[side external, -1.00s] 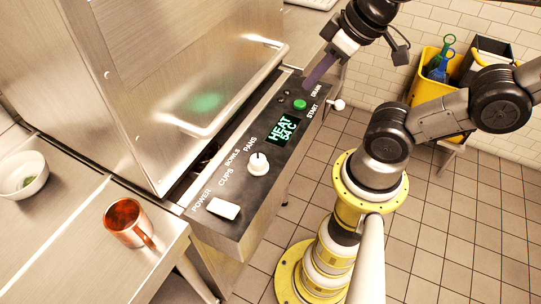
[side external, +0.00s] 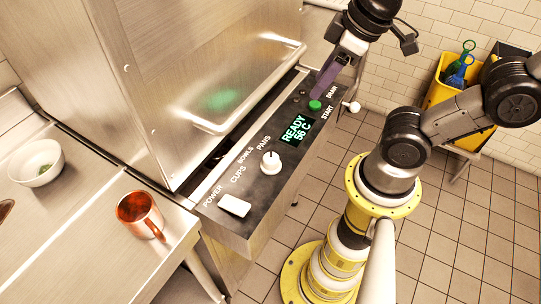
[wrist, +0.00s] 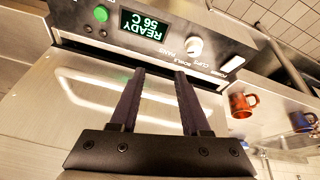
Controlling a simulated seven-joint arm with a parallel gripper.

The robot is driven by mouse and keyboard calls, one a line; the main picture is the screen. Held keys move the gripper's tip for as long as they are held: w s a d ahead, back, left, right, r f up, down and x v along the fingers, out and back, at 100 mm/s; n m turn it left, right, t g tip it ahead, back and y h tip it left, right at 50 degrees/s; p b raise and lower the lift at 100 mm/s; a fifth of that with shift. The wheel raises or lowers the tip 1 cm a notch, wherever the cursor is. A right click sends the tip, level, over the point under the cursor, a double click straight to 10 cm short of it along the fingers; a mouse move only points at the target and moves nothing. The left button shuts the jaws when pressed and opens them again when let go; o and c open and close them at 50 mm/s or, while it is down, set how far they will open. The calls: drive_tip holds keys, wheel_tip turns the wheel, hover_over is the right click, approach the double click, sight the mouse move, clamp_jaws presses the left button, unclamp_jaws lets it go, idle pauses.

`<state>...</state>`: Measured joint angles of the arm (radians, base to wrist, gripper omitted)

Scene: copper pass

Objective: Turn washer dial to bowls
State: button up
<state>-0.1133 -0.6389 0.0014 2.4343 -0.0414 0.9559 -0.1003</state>
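The washer dial (side external: 270,163) is a white round knob on the dark control panel (side external: 240,222), beside the labels CUPS, BOWLS and PANS. It also shows in the wrist view (wrist: 194,47). I cannot tell surely which label its small mark points at. My gripper (side external: 322,97) is over the far end of the panel, by the green button (side external: 315,105), well apart from the dial. In the wrist view, its two dark fingers (wrist: 158,72) are spread with nothing between them. The display (side external: 296,130) reads READY 56 C.
A white power switch (side external: 234,205) sits at the panel's near end. A copper mug (side external: 140,214) and a white bowl (side external: 37,162) stand on the steel counter at left. A blue mug (wrist: 302,121) shows in the wrist view. A yellow bucket (side external: 437,92) stands at the back right.

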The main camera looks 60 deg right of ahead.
sight(271, 158)
drive_tip(key=o, duration=0.4)
drive_tip(key=w+a+n+g, duration=0.1)
drive_tip(key=a+n, duration=0.1)
drive_tip(key=w+a+n+g, duration=0.1)
drive_tip(key=a+n, duration=0.1)
drive_tip(key=n, duration=0.1)
drive_tip(key=w+a+f+n+g+h, duration=0.1)
drive_tip(key=a+n, duration=0.1)
drive_tip(key=n, duration=0.1)
drive_tip(key=shift+w, duration=0.3)
drive_tip(key=w+a+f+n+h, duration=0.2)
drive_tip(key=a+f+n+h, duration=0.15)
drive_tip(key=a+n, duration=0.5)
drive_tip(key=shift+n+g, duration=0.25)
drive_tip(key=shift+g, duration=0.15)
drive_tip(key=x, duration=1.2)
drive_tip(key=shift+s+d+f, duration=0.2)
drive_tip(key=shift+d+f, duration=0.1)
drive_tip(key=shift+d, duration=0.05)
clamp_jaws()
